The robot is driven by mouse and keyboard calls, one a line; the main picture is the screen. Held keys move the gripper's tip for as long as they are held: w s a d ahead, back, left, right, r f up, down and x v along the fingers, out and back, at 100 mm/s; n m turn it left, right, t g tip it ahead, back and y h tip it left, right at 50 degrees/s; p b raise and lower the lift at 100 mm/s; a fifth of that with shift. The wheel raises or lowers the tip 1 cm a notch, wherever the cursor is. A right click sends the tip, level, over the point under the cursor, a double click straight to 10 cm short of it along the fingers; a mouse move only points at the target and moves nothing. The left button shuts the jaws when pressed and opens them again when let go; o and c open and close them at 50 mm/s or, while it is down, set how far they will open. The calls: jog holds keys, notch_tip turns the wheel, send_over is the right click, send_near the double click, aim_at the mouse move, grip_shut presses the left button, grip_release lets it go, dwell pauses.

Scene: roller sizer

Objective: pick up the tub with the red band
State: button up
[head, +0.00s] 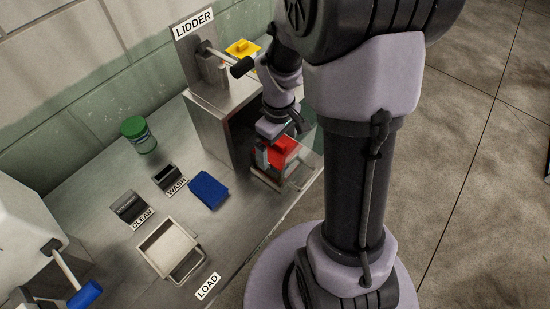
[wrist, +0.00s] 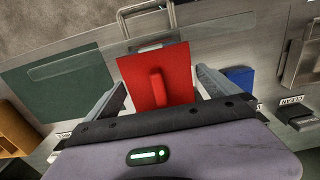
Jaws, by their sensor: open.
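A red square top with a raised grip (head: 283,150) sits over a metal tray with a handle (head: 290,178) at the mouth of the LIDDER box. It also shows in the wrist view (wrist: 172,75). Whether a tub is under it cannot be seen, and no red band shows. My gripper (head: 268,147) is open and reaches down at the red piece. In the wrist view, my gripper's fingers (wrist: 160,88) stand on either side of the red piece. I cannot tell whether they touch it.
The LIDDER box (head: 215,105) has a lever (head: 240,67) and a yellow piece on top. A blue-handled lever (head: 83,293) is at lower left.

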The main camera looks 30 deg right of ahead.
jog(key=f+b, duration=0.2)
jog(key=f, duration=0.3)
jog(key=shift+w+f, duration=0.1)
jog(key=shift+w, duration=0.1)
jog(key=c, duration=1.8)
jog(key=shift+r, duration=0.2)
jog(key=shift+c, duration=0.2)
